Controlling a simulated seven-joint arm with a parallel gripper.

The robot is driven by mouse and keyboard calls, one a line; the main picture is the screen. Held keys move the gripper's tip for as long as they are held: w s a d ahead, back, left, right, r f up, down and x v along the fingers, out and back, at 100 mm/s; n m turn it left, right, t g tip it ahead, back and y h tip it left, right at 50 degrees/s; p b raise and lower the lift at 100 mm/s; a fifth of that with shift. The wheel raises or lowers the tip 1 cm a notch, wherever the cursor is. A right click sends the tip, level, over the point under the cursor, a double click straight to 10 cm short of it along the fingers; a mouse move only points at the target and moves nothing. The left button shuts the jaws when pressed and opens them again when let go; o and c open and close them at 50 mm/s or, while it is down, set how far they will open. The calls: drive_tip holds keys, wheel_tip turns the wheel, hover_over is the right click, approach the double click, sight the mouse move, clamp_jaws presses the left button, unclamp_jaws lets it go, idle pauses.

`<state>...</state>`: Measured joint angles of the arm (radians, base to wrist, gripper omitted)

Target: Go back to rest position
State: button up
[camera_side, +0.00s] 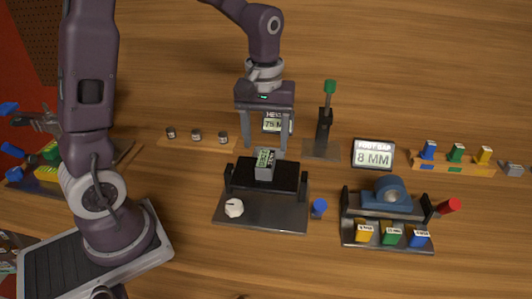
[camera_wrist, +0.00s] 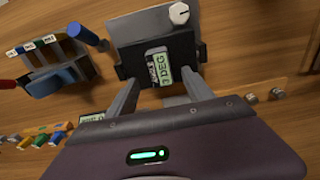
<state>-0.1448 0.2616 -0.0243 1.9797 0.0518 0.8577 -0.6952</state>
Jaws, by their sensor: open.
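My gripper (camera_side: 265,142) is open, with its two grey fingers pointing down over the back of the black fixture (camera_side: 285,208). In the wrist view my gripper (camera_wrist: 158,97) shows its fingers spread apart with nothing held between them. A small block with a green display (camera_side: 264,163) sits on the black fixture, just in front of and below the fingers. The wrist view shows this display (camera_wrist: 158,69) reading "DEG", with its number partly unclear. I cannot tell from the pictures how much height separates the fingertips from the block.
A sign reading 8 MM (camera_side: 373,155) and a green-topped upright post (camera_side: 327,115) stand right of my gripper. A second fixture with a blue part (camera_side: 390,197) is at right. A white knob (camera_side: 234,207) and blue-capped piece (camera_side: 319,208) are near the black fixture.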

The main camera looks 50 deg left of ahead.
drive_tip(key=s+d+r+m+t, duration=0.2)
drive_tip(key=s+r+m, duration=0.2)
drive_tip(key=s, duration=0.5)
drive_tip(key=s+d+r+m+t, duration=0.3)
drive_tip(key=s+r+m, duration=0.2)
drive_tip(key=s, duration=0.4)
drive_tip(key=shift+s, duration=0.25)
